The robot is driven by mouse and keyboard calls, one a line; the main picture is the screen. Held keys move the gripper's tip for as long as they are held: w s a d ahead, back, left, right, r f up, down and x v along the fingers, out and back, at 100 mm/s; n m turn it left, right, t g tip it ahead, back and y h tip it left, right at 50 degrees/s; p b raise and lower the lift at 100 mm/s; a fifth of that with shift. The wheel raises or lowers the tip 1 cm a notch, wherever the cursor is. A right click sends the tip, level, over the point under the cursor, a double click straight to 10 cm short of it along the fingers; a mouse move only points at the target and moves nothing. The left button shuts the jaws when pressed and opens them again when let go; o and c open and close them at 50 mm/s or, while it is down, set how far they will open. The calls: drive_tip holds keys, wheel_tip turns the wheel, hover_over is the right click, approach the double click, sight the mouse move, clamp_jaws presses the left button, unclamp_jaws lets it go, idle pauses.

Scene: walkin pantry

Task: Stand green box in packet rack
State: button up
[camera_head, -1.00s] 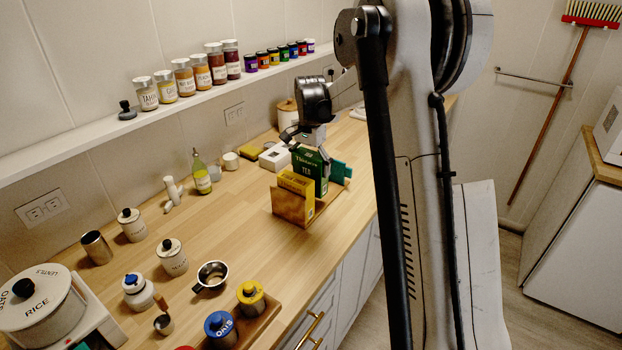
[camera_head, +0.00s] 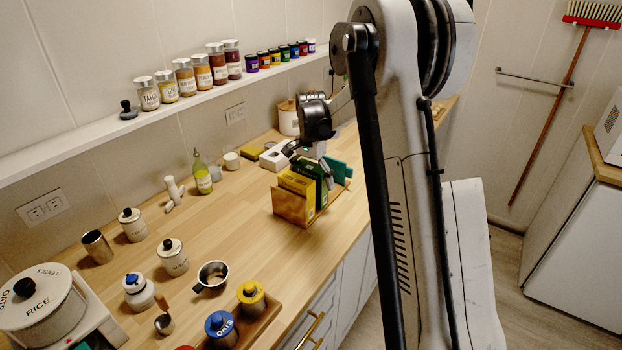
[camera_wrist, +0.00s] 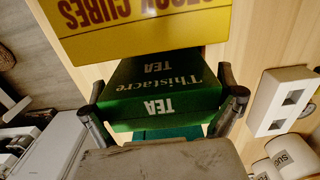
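The green tea box (camera_wrist: 163,92) stands low in the wooden packet rack (camera_head: 291,207), just behind a yellow stock cubes box (camera_head: 297,184). The green box also shows in the head view (camera_head: 312,169), partly covered by my gripper. My gripper (camera_wrist: 164,100) comes down from above, with one finger on each side of the green box. The fingers appear to touch its sides. The yellow box (camera_wrist: 130,25) fills the top of the wrist view. A teal packet (camera_head: 338,171) stands behind the green box. The green box's bottom is hidden.
A white block (camera_head: 275,157) with square openings and a yellow item (camera_head: 251,152) lie left of the rack. Jars line the wall shelf (camera_head: 180,105). The counter between rack and canisters is clear.

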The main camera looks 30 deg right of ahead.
wheel_tip(320, 180, up, 12)
drive_tip(key=shift+f, duration=0.25)
drive_tip(key=shift+s+a+r, duration=0.15)
drive_tip(key=shift+r, duration=0.4)
drive_tip(key=s+a+r+n+t, duration=0.2)
drive_tip(key=s+a+r+n, duration=0.15)
drive_tip(key=s+a, duration=0.35)
drive_tip(key=s+a+r+n+t, duration=0.1)
drive_tip(key=s+a+r+n, duration=0.3)
drive_tip(key=s, duration=0.5)
drive_tip(key=s+a+f+n+t, duration=0.2)
drive_tip(key=s+a+f, duration=0.1)
drive_tip(key=s, duration=0.6)
drive_tip(key=s+a+f+n+t, duration=0.2)
drive_tip(key=s+a, duration=0.3)
drive_tip(key=s, duration=0.4)
drive_tip(key=shift+f+n, duration=0.5)
drive_tip(key=shift+n, duration=0.05)
drive_tip(key=shift+f+b, duration=0.1)
drive_tip(key=shift+b, duration=0.2)
